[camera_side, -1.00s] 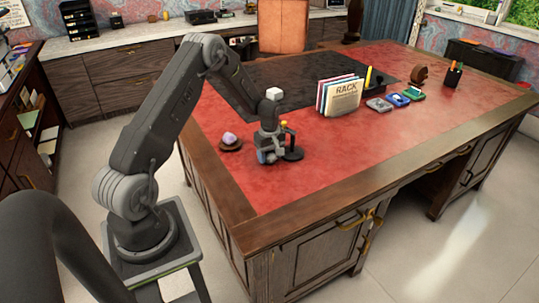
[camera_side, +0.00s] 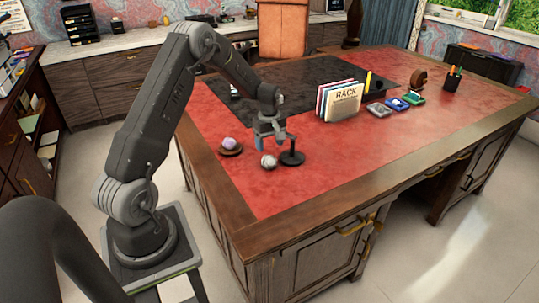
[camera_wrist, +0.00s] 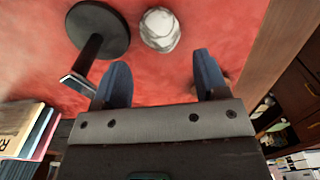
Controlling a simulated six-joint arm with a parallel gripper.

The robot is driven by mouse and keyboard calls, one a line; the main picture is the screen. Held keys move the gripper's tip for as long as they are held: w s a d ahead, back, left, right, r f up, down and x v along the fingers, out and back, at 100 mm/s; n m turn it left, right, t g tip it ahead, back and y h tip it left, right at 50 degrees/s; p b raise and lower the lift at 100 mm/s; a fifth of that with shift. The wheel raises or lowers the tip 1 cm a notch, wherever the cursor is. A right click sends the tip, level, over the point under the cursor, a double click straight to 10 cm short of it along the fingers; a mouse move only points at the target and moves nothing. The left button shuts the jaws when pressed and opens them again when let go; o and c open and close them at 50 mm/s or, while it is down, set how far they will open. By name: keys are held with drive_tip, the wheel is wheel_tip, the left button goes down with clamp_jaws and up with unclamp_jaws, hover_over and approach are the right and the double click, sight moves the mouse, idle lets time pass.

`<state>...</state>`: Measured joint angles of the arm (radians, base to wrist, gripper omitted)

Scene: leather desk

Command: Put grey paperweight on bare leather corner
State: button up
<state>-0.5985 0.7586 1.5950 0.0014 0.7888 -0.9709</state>
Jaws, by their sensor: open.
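The grey paperweight (camera_side: 268,161), a rounded grey-white lump, sits on the red leather near the desk's front left part. It also shows in the wrist view (camera_wrist: 160,29), beyond and between my fingertips. My gripper (camera_side: 272,146) is above it in the side view, open and empty. Its two blue fingers (camera_wrist: 162,75) are spread apart in the wrist view, with bare red leather between them. The bare leather corner (camera_side: 262,196) is the clear red area at the desk's near left.
A black stand with a round base (camera_side: 292,158) is close to the paperweight's right. A purple object on a brown dish (camera_side: 230,147) is to its left. A rack of folders (camera_side: 340,99), small coloured boxes (camera_side: 397,104) and a pen cup (camera_side: 453,79) stand further right.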

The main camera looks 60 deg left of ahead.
sight(270, 157)
drive_tip(key=s+d+r+m+t, duration=0.1)
drive_tip(key=s+d+r+m, duration=0.25)
drive_tip(key=d+r, duration=0.55)
drive_tip(key=s+d+r+m+t, duration=0.15)
drive_tip(key=d+r+m, duration=0.25)
drive_tip(key=d+r, duration=0.5)
drive_tip(key=s+d+r+m+t, duration=0.1)
drive_tip(key=s+d+r+m, duration=0.1)
drive_tip(key=s+d+m, duration=0.3)
drive_tip(key=s+d+r+m+t, duration=0.2)
drive_tip(key=s+d+m, duration=0.3)
drive_tip(key=s, duration=0.7)
drive_tip(key=shift+v, duration=0.9)
